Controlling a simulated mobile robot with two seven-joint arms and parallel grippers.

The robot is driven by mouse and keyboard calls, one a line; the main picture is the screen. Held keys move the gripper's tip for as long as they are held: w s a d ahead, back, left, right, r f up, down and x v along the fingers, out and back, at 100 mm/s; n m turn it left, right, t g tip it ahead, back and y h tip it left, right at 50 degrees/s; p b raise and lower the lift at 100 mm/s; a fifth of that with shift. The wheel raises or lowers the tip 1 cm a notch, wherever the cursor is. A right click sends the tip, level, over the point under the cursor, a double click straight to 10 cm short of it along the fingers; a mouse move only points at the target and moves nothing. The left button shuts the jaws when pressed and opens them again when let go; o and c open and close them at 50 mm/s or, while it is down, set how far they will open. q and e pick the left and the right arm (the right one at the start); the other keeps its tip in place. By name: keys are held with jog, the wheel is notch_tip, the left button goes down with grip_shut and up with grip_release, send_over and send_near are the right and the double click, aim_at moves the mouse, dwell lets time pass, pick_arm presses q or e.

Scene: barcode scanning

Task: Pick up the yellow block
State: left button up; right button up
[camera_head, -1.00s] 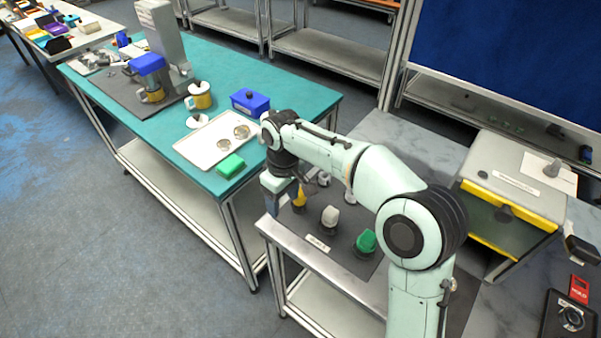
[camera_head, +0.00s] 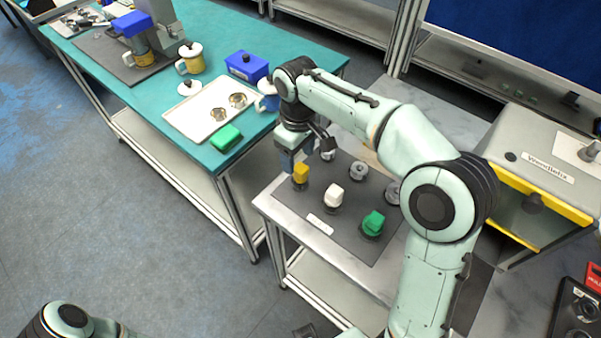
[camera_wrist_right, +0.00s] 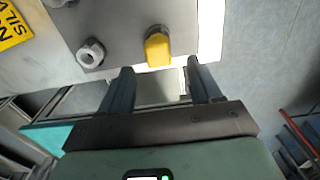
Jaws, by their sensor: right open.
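The yellow block (camera_head: 301,173) stands on the dark grey mat (camera_head: 345,234) of the small side table, near its left edge. A white block (camera_head: 333,196) and a green block (camera_head: 373,223) stand in a row to its right. My right gripper (camera_head: 294,160) is beside and partly behind the yellow block in the head view. In the right wrist view the yellow block (camera_wrist_right: 158,48) lies just beyond and between the open fingertips (camera_wrist_right: 160,72). Nothing is held. My left gripper is not in view.
Grey round pegs (camera_head: 358,171) stand behind the blocks. A grey machine with a yellow edge (camera_head: 543,198) stands right.

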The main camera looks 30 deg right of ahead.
aim_at(300, 168)
jog(key=f, duration=0.4)
jog(key=shift+s+d+f+b, duration=0.2)
jog(key=shift+s+f+b, duration=0.1)
jog(key=shift+b, duration=0.1)
jog(key=shift+f, duration=0.3)
jog(key=c, duration=1)
jog(key=shift+c, duration=0.2)
jog(key=shift+r, duration=0.15)
